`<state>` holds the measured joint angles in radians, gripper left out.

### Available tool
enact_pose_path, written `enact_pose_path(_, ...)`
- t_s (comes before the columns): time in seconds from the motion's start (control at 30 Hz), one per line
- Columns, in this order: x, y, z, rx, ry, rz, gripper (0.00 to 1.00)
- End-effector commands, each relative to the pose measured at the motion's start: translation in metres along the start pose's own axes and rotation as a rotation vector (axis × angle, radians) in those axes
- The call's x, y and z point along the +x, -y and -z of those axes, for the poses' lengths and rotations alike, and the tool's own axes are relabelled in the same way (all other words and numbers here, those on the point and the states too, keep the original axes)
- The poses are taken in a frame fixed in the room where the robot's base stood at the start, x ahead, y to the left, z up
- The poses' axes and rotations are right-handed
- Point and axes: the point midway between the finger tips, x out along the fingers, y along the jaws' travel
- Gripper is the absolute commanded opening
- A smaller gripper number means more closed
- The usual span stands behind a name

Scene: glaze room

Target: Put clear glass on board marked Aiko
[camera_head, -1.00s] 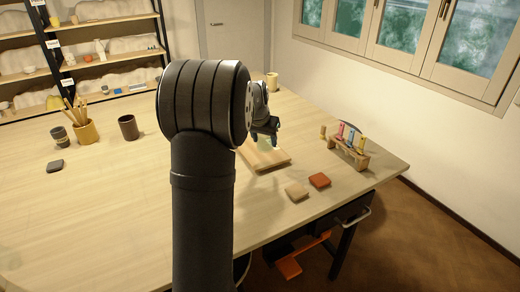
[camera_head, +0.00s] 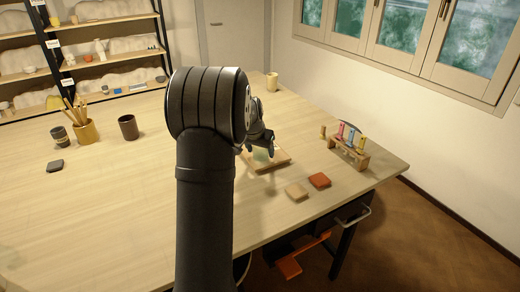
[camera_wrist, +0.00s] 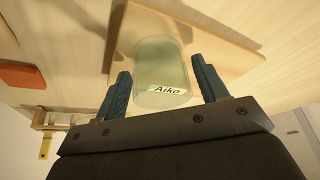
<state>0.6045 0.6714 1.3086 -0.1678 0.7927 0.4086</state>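The clear glass (camera_head: 262,155) is pale green and appears to stand upright on the wooden board (camera_head: 282,160). In the wrist view the glass (camera_wrist: 162,65) is between the two fingers of my gripper (camera_wrist: 160,66), with a narrow gap showing on each side. The gripper looks open around it. A white label reading Aiko (camera_wrist: 168,89) shows at the glass's lower edge; the board (camera_wrist: 205,45) lies behind. In the head view my gripper (camera_head: 262,147) is low over the board and hides part of the glass.
A dark cup (camera_head: 128,127) and a brush pot (camera_head: 87,132) stand left. A beige cup (camera_head: 272,81) is behind.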

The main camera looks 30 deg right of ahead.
Motion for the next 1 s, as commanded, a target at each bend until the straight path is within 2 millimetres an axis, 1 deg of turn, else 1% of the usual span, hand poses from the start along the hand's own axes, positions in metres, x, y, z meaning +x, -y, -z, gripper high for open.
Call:
enact_pose_path(0.3,-0.001,0.0,0.001,0.0,-0.001,0.0,0.74)
enact_pose_path(0.43,-0.009,0.0,0.002,0.0,-0.002,0.001,0.74)
enact_pose_path(0.57,-0.031,0.0,0.002,-0.001,-0.004,0.001,0.74)
enact_pose_path(0.8,-0.084,0.001,0.002,-0.001,-0.004,0.002,0.74)
enact_pose_path(0.9,-0.101,0.0,0.002,-0.001,-0.003,0.001,0.74)
enact_pose_path(1.0,-0.114,0.0,0.002,-0.001,-0.002,0.001,0.74)
